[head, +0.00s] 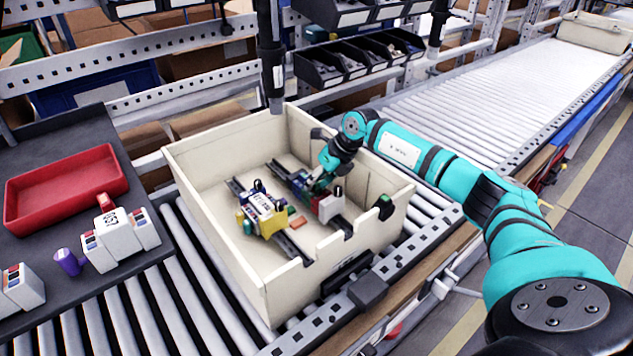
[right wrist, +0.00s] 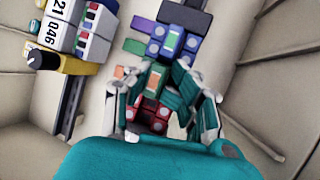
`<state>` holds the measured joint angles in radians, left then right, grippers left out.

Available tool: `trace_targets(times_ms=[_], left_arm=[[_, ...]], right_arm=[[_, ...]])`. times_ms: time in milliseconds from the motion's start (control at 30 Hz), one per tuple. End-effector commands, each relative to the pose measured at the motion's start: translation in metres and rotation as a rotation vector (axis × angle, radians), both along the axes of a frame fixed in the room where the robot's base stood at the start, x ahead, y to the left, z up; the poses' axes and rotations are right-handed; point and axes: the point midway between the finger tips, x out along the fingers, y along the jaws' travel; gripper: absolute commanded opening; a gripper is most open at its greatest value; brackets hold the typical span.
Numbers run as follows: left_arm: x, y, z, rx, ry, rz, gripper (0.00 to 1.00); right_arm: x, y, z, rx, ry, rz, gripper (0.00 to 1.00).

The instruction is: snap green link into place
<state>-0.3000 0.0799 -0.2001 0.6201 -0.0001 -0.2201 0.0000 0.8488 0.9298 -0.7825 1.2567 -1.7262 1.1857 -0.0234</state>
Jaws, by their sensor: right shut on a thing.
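My right gripper (head: 322,178) reaches down into the cream bin from the right, over the far rail's parts. In the right wrist view the right gripper (right wrist: 165,95) is shut on the green link (right wrist: 155,78), which sits between its fingers. Blue and purple blocks (right wrist: 178,40) are just beyond the link, and red pieces (right wrist: 155,115) are on its near side. Whether the link is seated cannot be told, as the fingers hide much of it. My left gripper is not in view.
The cream bin (head: 215,145) stands on rollers, its walls close around the gripper. A white, labelled module with yellow and blue parts (head: 265,215) is on a second rail to the left. A red tray (head: 65,190) and white modules (head: 118,238) lie on the grey side table.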

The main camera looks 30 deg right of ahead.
Motion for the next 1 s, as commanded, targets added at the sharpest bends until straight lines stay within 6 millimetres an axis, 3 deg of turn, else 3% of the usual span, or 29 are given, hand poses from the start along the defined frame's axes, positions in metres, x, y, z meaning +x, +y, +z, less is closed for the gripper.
trace_targets(times_ms=[33, 200, 233, 500, 867, 1000], left_arm=[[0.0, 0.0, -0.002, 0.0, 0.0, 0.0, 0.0], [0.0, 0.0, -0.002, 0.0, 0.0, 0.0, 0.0], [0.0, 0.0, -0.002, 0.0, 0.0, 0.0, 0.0], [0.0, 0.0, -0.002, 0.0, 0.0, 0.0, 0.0], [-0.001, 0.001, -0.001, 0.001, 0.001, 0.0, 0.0], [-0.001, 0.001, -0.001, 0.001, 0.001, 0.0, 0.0]], right_arm=[[-0.01, 0.004, -0.023, -0.008, 0.046, 0.011, 0.0], [-0.01, 0.004, -0.023, -0.008, 0.046, 0.011, 0.0], [-0.011, 0.004, -0.023, -0.008, 0.046, 0.011, 0.24], [-0.011, 0.004, -0.023, -0.008, 0.046, 0.011, 0.58], [-0.012, 0.002, -0.02, -0.01, 0.045, 0.01, 0.58], [-0.015, -0.003, -0.006, -0.011, 0.04, 0.01, 0.58]])
